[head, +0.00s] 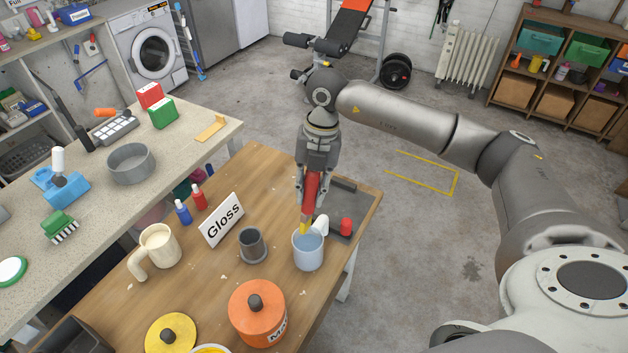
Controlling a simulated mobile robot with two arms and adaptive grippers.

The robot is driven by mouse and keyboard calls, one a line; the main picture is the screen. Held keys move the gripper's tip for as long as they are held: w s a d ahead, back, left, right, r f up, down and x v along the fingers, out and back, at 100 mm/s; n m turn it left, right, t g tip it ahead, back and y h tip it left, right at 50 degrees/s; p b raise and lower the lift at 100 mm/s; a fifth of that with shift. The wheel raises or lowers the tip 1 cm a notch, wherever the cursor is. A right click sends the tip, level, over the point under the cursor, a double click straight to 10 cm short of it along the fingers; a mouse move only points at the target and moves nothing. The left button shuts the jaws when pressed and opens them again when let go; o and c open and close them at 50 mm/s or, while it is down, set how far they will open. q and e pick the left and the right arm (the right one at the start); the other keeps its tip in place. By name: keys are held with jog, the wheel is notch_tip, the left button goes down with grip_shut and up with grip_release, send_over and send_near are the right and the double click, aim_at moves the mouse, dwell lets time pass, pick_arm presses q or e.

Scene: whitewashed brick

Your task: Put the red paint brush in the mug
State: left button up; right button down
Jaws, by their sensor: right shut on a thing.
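My right gripper (313,192) points down over the wooden table, shut on the red paint brush (312,188). The brush hangs nearly upright, its red part between the fingers and its yellow lower end pointing down. That end overlaps the far rim of a light blue mug (308,253); I cannot tell whether it is inside or just above and behind the rim. A white curved piece, possibly the handle, shows at the mug's upper right. A cream mug (160,247) stands further left on the table. My left gripper is not in view.
A grey cup (252,244) and an orange lidded pot (258,314) stand near the blue mug. A "Gloss" sign (222,220) and small red and blue bottles (183,212) are left. A dark tray (346,191) with a red item (346,227) lies at the right edge.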

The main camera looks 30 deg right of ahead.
jog(key=m, duration=0.1)
jog(key=d+m, duration=0.1)
jog(key=m, duration=0.1)
jog(key=shift+w+d+t, duration=0.1)
jog(key=shift+w+t, duration=0.2)
jog(key=shift+w, duration=0.05)
notch_tip(320, 180, down, 11)
jog(key=b, duration=0.7)
dwell(0.3)
jog(key=c, duration=1.1)
grip_release()
jog(key=shift+c, duration=0.2)
jog(key=shift+r, duration=0.15)
notch_tip(320, 180, up, 12)
jog(key=d, duration=0.2)
